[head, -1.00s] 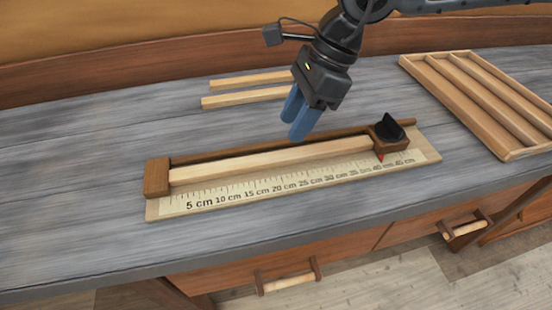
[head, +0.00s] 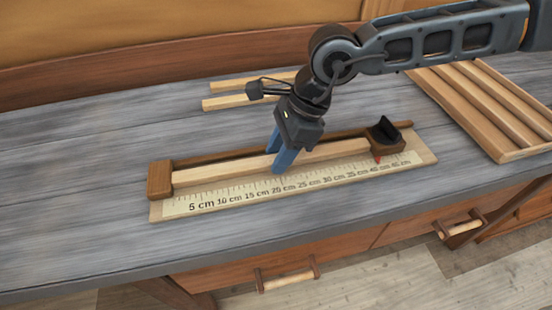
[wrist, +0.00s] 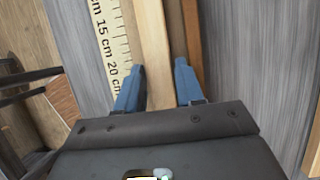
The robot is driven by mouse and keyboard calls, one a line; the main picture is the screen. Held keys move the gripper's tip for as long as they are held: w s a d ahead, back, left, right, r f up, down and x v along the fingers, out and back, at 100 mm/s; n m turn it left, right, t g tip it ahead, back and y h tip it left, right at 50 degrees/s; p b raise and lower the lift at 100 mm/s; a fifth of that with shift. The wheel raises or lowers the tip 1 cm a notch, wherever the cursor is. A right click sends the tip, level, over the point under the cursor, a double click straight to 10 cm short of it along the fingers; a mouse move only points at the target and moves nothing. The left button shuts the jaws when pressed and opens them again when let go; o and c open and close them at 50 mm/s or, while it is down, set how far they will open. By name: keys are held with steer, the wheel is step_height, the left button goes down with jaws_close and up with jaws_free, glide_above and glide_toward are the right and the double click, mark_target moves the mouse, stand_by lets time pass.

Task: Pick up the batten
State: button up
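A pale wooden batten (head: 220,170) lies along the measuring board (head: 176,207), which carries a centimetre scale. Its left end is at a brown end block (head: 159,180), and its right end is at a slider block (head: 386,145) with a black knob and a red pointer. My gripper (head: 275,161) is open and low over the middle of the batten, one blue finger on each side. In the wrist view, the batten (wrist: 151,40) runs between the two fingers (wrist: 158,88), with gaps visible. Whether the fingertips touch the board is hidden.
Two more pale battens (head: 235,101) lie on the grey bench behind the board, partly covered by my arm. A slatted wooden tray (head: 505,155) stands at the right. The bench front edge has drawers with handles (head: 287,280) below. The bench left of the board is clear.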

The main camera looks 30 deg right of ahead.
jaws_close()
steer(key=shift+r, duration=0.1)
